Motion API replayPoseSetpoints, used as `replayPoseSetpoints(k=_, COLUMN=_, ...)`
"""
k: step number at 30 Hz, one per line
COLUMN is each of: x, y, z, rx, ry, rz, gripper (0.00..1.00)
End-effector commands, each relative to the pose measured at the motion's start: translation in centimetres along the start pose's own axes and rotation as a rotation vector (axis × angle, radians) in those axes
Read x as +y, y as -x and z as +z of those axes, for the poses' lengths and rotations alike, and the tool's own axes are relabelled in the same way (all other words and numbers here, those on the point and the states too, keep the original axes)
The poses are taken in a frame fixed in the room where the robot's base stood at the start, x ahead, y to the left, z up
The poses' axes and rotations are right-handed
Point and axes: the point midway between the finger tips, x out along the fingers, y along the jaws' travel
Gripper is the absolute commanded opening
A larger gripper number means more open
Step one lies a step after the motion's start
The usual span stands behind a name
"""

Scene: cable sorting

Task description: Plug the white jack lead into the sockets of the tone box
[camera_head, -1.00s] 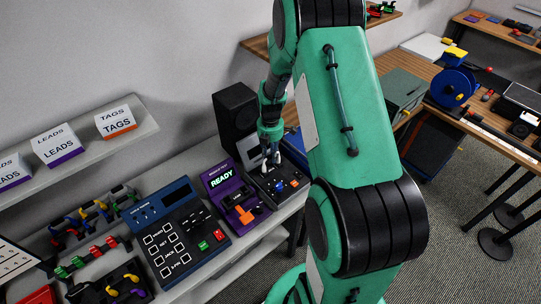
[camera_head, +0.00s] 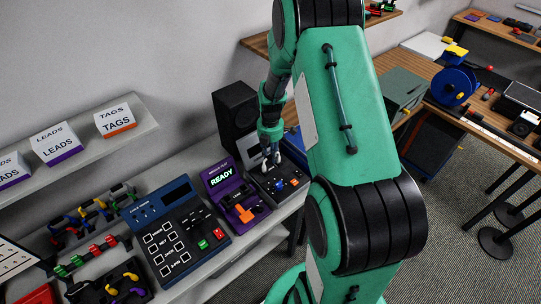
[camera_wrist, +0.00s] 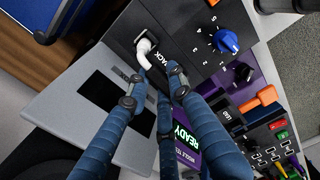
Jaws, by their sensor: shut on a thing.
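The tone box is a dark box (camera_head: 283,188) with a blue knob in the head view. In the wrist view its dark top (camera_wrist: 196,22) carries a "JACK" label and numbers around the blue knob. The white jack lead (camera_wrist: 145,48) shows as a bent white piece, its far end at a dark square socket by that label. How deep it sits I cannot tell. My gripper (camera_wrist: 157,75) is shut on the lead's near end, above the box. In the head view my gripper (camera_head: 270,160) is over the box's back left part.
A black speaker (camera_head: 235,112) stands behind. Racks of coloured leads (camera_head: 95,212) lie farther left.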

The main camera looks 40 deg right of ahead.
Motion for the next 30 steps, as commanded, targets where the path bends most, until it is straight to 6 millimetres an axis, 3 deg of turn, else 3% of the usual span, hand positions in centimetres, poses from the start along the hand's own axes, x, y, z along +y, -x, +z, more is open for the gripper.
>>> replayPoseSetpoints(k=30, x=0.01, y=-0.57, z=0.01, rx=0.0, ry=0.0, rz=0.0, gripper=0.0)
